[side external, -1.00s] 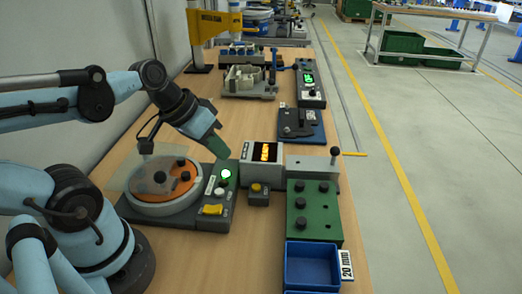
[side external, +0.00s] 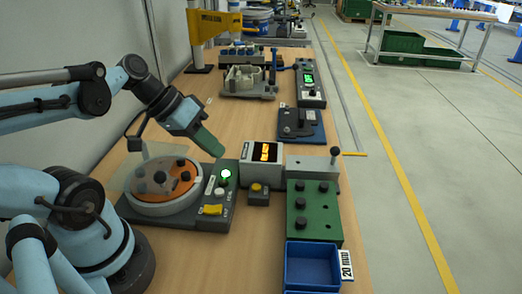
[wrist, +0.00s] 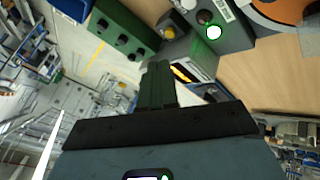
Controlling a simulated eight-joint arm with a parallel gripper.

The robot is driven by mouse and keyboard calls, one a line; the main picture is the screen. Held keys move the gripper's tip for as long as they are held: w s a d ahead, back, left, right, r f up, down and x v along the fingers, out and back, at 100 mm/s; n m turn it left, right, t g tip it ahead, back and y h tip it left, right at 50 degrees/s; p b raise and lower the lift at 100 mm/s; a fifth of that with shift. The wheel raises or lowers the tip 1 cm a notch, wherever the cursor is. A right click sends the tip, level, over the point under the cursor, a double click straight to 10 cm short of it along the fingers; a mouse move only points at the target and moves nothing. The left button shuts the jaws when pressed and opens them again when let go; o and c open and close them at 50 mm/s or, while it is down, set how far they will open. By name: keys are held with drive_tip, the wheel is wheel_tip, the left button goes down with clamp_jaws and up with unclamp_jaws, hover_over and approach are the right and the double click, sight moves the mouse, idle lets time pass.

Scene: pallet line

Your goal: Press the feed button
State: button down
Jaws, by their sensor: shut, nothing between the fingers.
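The grey feeder base (side external: 219,220) carries a round turntable with an orange disc (side external: 180,184). On its right part are a lit green button (side external: 226,173), a pale round button (side external: 219,191) and a yellow rocker (side external: 213,210). A separate small box with a yellow button (side external: 257,188) stands beside it. I cannot read which is labelled feed. My gripper (side external: 220,152) is shut and empty, its green fingers above and behind the lit green button, apart from it. In the wrist view, the gripper (wrist: 157,66) points towards the display box, with the lit button (wrist: 213,32) to the right.
A display box (side external: 262,166) with orange digits stands just right of the feeder. A green block with black knobs (side external: 327,222) and a blue bin (side external: 312,267) are farther right. A clear plate (side external: 143,172) overhangs the turntable. Bare wood lies behind the feeder.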

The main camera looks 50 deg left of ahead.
sight(217, 190)
drive_tip(key=shift+f, duration=3.95)
drive_tip(key=shift+f, duration=0.15)
drive_tip(key=shift+f, duration=0.25)
drive_tip(key=shift+f, duration=0.45)
drive_tip(key=shift+r, duration=3.4)
drive_tip(key=shift+f, duration=0.1)
